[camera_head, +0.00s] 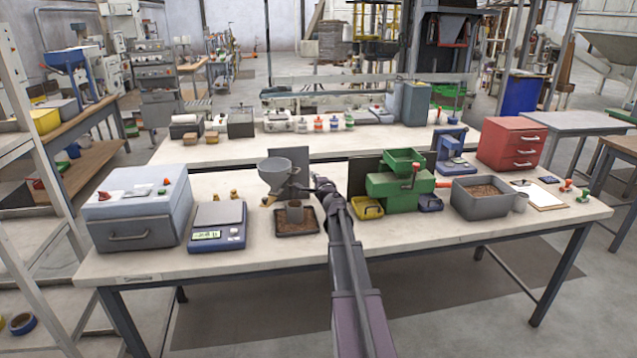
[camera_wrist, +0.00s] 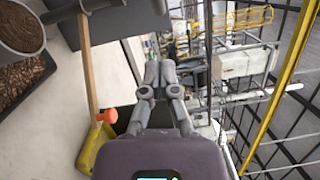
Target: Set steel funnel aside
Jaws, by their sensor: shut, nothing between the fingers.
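The grey steel funnel (camera_head: 277,175) stands left of centre on the front bench in the head view, its wide mouth upward. A grey upright plate (camera_head: 299,167) is close behind it.
A digital scale (camera_head: 218,225) and a grey box (camera_head: 133,222) stand left. A green machine (camera_head: 398,182), a yellow tray (camera_head: 367,209) and a grey pellet bin (camera_head: 480,203) stand right. Bare bench top (camera_head: 268,252) shows along the front.

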